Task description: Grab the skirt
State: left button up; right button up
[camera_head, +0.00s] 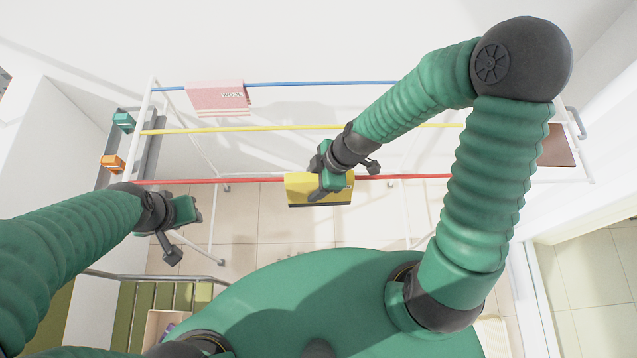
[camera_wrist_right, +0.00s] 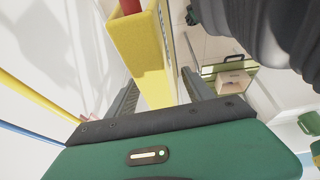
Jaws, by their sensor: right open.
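A yellow folded cloth (camera_head: 300,188), possibly the skirt, hangs over the red rail (camera_head: 235,180) of a drying rack. In the right wrist view the yellow cloth (camera_wrist_right: 143,50) stands between the two fingers of my right gripper (camera_wrist_right: 160,88). The fingers are apart, one on each side of it; I cannot tell whether they touch it. In the head view my right gripper (camera_head: 328,180) covers part of the cloth. My left gripper (camera_head: 188,210) is at the left, below the red rail and away from the cloth; its jaws are not clear.
A pink cloth (camera_head: 217,98) hangs on the blue rail (camera_head: 300,84). A yellow rail (camera_head: 255,128) runs between the blue and red rails. Small teal (camera_head: 123,122) and orange (camera_head: 113,163) boxes sit at the left. A brown panel (camera_head: 556,147) is at the right.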

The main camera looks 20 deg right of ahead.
jog(key=shift+w+d+f, duration=0.1)
jog(key=shift+d+f, duration=0.15)
jog(key=shift+a, duration=0.1)
jog(key=shift+a, duration=0.15)
jog(key=c, duration=0.4)
grip_shut()
